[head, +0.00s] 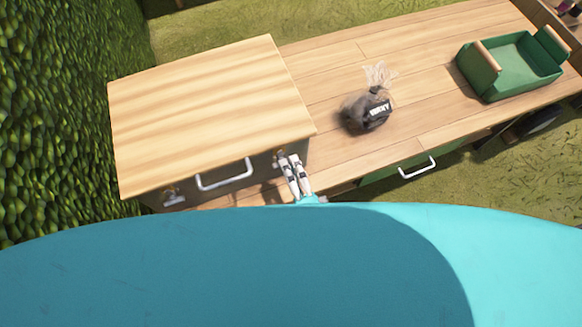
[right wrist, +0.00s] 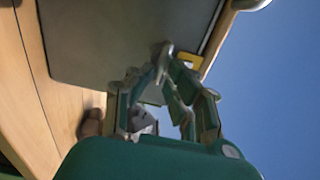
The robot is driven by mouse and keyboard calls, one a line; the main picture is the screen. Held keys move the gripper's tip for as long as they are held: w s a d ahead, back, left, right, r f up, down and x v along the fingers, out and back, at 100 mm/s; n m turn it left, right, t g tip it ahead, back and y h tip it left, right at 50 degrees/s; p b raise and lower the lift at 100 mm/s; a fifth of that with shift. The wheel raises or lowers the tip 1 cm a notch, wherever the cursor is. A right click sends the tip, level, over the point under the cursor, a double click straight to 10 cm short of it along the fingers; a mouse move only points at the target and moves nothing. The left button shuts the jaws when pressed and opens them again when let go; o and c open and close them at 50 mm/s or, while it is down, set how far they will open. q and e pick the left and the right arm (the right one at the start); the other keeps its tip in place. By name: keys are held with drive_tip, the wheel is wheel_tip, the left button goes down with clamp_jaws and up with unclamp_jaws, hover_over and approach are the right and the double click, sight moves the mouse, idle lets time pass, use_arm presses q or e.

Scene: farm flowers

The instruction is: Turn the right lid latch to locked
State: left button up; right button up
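The wooden-topped box (head: 210,110) stands at the left end of the cart, its lid down. The right lid latch (head: 278,164) is a small metal piece on the box front, partly hidden by my right gripper (head: 289,158). In the right wrist view the latch's metal turn-piece (right wrist: 164,62) shows between the converging fingertips of my right gripper (right wrist: 167,72), which look closed on it. The latch's exact angle is hard to tell. The left lid latch (head: 173,198) is at the front's left end. My left gripper is out of view.
A white handle (head: 224,176) sits between the latches. On the cart deck (head: 420,75) are a dark labelled bag (head: 368,112) and a green wood-handled carrier (head: 510,70). A drawer handle (head: 417,168) sticks out of the cart front. A hedge (head: 60,110) borders the left.

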drive_tip(key=o, duration=0.4)
drive_tip(key=shift+w+r, duration=0.1)
drive_tip(key=shift+w, duration=0.05)
drive_tip(key=shift+c, duration=0.2)
drive_tip(key=v, duration=1.2)
drive_tip(key=d+f+n+g, duration=0.2)
drive_tip(key=f+n+g, duration=0.15)
drive_tip(key=f, duration=0.45)
drive_tip(key=s+d+f+n+g+h, duration=0.15)
drive_tip(key=f+n, duration=0.25)
drive_tip(key=f, duration=0.5)
drive_tip(key=d+f+n+g, duration=0.3)
drive_tip(key=f, duration=0.5)
drive_tip(key=s+d+f+n+g+h, duration=0.4)
drive_tip(key=s+d+f+n+g, duration=0.2)
drive_tip(key=s+d+f, duration=0.5)
wheel_tip(320, 180, down, 5)
drive_tip(key=s+g, duration=0.2)
drive_tip(key=s, duration=0.1)
drive_tip(key=shift+d, duration=0.35)
